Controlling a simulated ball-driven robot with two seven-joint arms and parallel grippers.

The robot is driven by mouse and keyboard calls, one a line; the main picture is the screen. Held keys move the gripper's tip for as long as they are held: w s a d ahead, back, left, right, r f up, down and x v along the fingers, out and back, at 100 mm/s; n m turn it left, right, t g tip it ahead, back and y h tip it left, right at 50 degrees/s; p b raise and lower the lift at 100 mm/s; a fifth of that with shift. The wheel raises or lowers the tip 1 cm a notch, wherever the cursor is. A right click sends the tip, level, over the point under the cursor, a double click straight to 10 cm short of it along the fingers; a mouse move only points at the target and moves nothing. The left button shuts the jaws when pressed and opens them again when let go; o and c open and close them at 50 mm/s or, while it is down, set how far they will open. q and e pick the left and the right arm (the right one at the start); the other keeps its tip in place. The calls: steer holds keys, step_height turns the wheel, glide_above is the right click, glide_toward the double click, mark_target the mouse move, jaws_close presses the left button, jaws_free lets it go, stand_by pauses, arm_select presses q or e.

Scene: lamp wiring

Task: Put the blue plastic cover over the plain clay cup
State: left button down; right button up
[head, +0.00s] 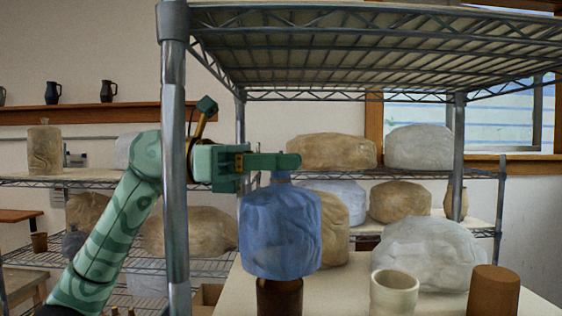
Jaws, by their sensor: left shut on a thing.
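My left gripper (282,164) is shut on the top knob of the blue plastic cover (280,232), which hangs upright below it. A dark brown cup (279,298) shows directly under the cover; its rim is hidden, and I cannot tell whether the cover encloses it or hangs in front. A cream cup (394,293) stands open to the right. A plain orange-brown clay cup (493,291) stands farther right, uncovered and apart from the cover. My right gripper is not in view.
A wire rack with a metal post (174,150) stands before my left arm, and its top shelf (350,45) hangs above. Wrapped lumps crowd the back, including a large whitish one (428,255) behind the cups. Some pale board (345,290) is bare between the brown and cream cups.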

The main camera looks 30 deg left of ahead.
arm_select(q)
steer(key=shift+d, duration=0.15)
steer(key=shift+f+b, duration=0.5)
steer(key=shift+f, duration=0.2)
step_height(320, 180, down, 4)
steer(key=b, duration=0.3)
step_height(320, 180, down, 4)
steer(key=b, duration=0.4)
steer(key=shift+f+b, duration=0.65)
steer(key=shift+f, duration=0.05)
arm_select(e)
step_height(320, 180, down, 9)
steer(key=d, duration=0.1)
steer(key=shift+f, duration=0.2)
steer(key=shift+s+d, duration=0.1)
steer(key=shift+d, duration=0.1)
